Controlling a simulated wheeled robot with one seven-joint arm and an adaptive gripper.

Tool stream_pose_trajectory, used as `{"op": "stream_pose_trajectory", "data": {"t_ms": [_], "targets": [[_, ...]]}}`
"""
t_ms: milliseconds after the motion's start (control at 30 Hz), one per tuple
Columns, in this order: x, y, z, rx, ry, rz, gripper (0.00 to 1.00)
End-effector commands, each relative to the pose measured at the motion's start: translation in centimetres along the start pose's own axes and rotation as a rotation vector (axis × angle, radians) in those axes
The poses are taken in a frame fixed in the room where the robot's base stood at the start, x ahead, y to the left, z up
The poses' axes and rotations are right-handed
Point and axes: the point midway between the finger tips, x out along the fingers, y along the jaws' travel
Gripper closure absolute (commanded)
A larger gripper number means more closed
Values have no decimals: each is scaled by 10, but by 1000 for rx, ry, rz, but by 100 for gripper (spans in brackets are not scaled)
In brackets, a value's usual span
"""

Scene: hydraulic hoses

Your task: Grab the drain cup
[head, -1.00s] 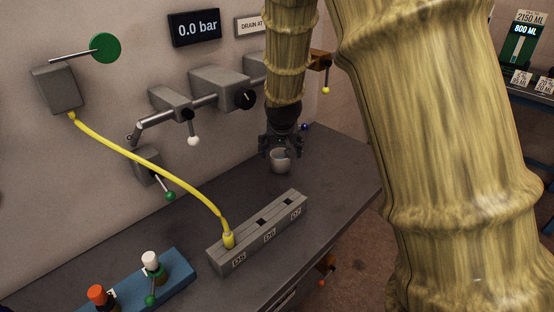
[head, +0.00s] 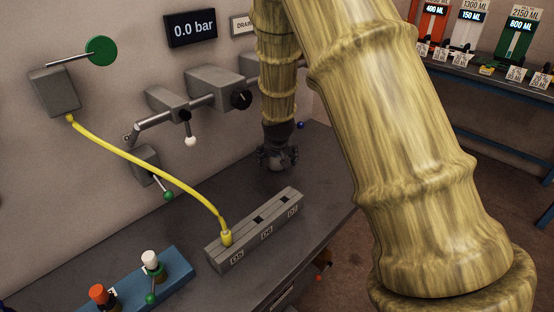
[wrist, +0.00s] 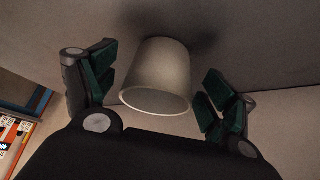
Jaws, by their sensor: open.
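The drain cup (wrist: 157,75) is a plain pale grey cup, seen in the wrist view between the two green-padded fingers of my gripper (wrist: 158,88). There is a gap on each side of the cup, and its open rim faces the camera. In the head view my gripper (head: 277,158) is low over the back of the grey bench, and it hides the cup there.
A grey block with labelled slots (head: 255,228) holds the end of a yellow hose (head: 150,164). A blue block (head: 150,280) with orange and white caps is at the front left. Wall valves with levers (head: 185,103) stand left of my gripper.

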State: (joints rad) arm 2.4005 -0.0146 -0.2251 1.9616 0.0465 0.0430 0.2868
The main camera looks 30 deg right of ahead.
Motion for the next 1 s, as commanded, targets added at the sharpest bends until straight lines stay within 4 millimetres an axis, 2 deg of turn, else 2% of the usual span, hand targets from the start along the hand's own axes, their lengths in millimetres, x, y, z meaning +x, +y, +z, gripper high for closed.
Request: {"op": "stream_pose_trajectory", "data": {"t_ms": [167, 433, 700, 767, 800, 1000], "targets": [[10, 0, 0, 0, 0, 0, 16], [11, 0, 0, 0, 0, 0, 16], [11, 0, 0, 0, 0, 0, 63], [11, 0, 0, 0, 0, 0, 63], [11, 0, 0, 0, 0, 0, 67], [10, 0, 0, 0, 0, 0, 67]]}}
